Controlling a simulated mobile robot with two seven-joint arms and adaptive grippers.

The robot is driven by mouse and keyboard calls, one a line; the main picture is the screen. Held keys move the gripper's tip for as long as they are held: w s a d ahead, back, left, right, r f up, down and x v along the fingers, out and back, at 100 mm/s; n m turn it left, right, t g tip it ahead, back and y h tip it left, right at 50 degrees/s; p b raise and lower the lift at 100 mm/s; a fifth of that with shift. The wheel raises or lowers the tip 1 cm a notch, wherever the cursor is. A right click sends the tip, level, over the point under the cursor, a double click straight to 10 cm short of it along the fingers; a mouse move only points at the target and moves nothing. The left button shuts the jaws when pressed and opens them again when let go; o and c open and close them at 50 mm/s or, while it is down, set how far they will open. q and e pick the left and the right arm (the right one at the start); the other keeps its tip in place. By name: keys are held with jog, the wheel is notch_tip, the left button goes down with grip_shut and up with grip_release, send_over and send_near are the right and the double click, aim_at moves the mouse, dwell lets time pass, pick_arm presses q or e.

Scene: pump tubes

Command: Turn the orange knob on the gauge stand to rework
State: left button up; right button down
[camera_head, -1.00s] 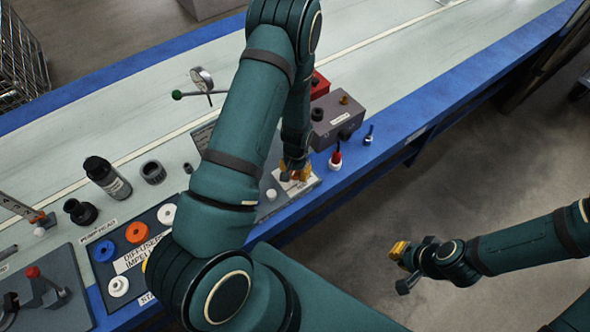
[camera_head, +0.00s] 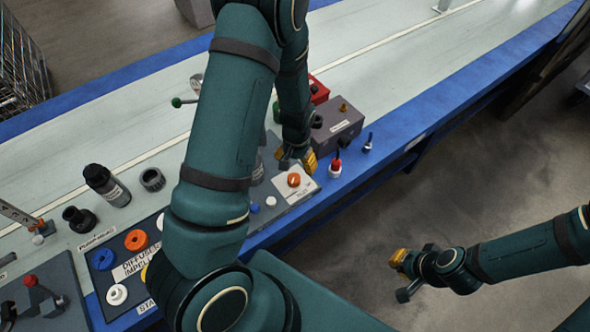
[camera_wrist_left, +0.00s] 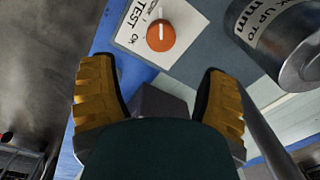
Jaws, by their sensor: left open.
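The orange knob (camera_head: 294,180) sits on a white label plate (camera_head: 303,189) on the grey gauge stand (camera_head: 270,214). My left gripper (camera_head: 297,160) is open and empty, just beyond the knob toward the far side. In the left wrist view the knob (camera_wrist_left: 161,35) lies ahead of the open fingers (camera_wrist_left: 160,100), apart from both. My left arm hides part of the stand. My right gripper (camera_head: 402,275) is open and empty, over the floor at right.
A grey box (camera_head: 337,127) and a red box (camera_head: 318,90) stand beyond the stand. A red-and-white bottle (camera_head: 335,168) is close to its right. A metal cylinder (camera_wrist_left: 280,40) is near the right finger.

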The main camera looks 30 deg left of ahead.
pick_arm(q)
jog(key=shift+r, duration=1.3)
jog(key=shift+s+d+f, duration=0.1)
jog(key=s+d+f+h, duration=0.2)
jog(key=s+d, duration=0.3)
jog(key=d, duration=0.3)
jog(key=s+d+f+n+t+h, duration=0.1)
jog(key=s+d+f, duration=0.3)
jog(key=d, duration=0.5)
jog(key=shift+s+t+h, duration=0.3)
jog(key=shift+s+h, duration=0.3)
jog(key=shift+s, duration=0.05)
jog(key=shift+f, duration=0.1)
